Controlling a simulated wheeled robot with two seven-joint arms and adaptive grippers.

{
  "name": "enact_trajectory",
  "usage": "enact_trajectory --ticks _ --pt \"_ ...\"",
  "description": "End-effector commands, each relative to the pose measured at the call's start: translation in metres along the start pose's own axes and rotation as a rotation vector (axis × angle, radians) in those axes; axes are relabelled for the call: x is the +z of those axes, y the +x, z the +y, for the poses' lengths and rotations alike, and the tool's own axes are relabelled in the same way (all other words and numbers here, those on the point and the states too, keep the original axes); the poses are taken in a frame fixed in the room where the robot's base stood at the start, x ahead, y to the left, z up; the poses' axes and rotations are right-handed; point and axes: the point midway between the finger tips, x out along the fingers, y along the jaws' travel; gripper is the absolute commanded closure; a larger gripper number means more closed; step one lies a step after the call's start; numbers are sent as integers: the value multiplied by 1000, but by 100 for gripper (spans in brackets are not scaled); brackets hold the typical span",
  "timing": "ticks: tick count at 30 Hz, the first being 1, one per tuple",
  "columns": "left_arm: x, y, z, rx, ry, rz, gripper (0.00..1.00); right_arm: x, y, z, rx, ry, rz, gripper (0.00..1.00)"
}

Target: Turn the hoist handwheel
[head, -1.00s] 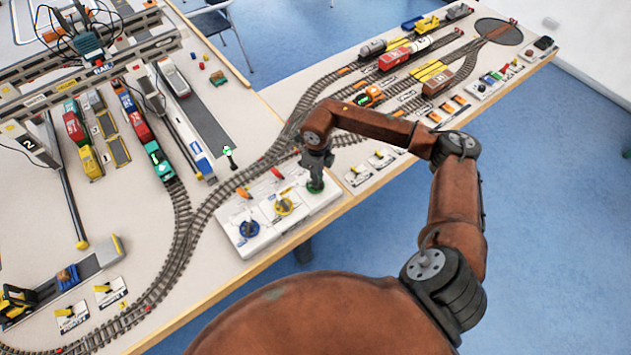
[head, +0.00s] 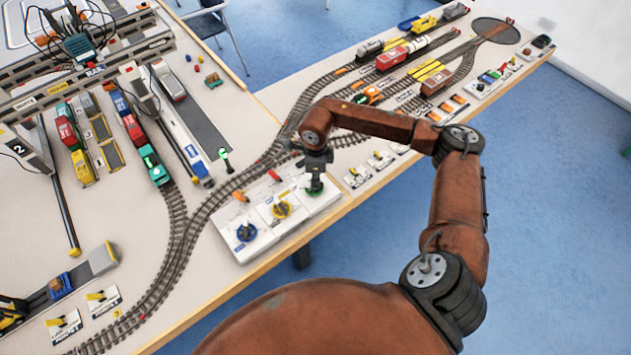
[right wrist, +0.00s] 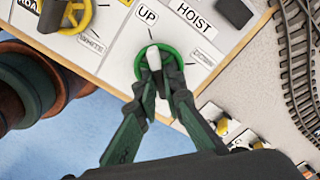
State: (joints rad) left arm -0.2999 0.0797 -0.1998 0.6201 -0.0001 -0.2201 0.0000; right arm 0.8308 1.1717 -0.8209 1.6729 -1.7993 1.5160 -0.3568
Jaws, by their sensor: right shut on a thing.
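The hoist handwheel is a green ring (right wrist: 168,51) on a white control panel, below the printed words HOIST and UP in the right wrist view. In the head view the green handwheel (head: 314,190) shows partly under my right gripper (head: 315,178). A pale upright piece shows between the fingers. The fingers hide the near part of the wheel. My left gripper is in neither current view.
The panel (head: 262,221) also bears a yellow wheel (head: 281,210) and a blue wheel (head: 246,232), with orange and red levers behind. Tracks curve close behind the panel. A gantry crane (head: 95,71) and wagons stand at the left. The table edge is just in front.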

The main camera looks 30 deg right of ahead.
Motion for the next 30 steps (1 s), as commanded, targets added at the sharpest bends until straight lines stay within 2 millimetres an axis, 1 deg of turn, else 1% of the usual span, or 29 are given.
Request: enact_trajectory --ticks 6,7,14,23,26,30 --pt "0 0 0 0 0 0 100 0 -2 -2 -5 -1 -2 100" --pt "0 0 0 0 0 0 100 0 -2 -2 -5 -1 -2 90" --pt "0 0 0 0 0 0 100 0 -1 -1 -3 0 -1 74" --pt "2 0 -3 -3 1 -1 100 0 -2 -1 -2 1 -1 74" --pt "1 0 -2 -2 0 -1 100 0 -9 -1 -3 0 -1 74" --pt "1 0 -1 -1 0 -1 100 0 -33 -2 -5 1 -2 74"
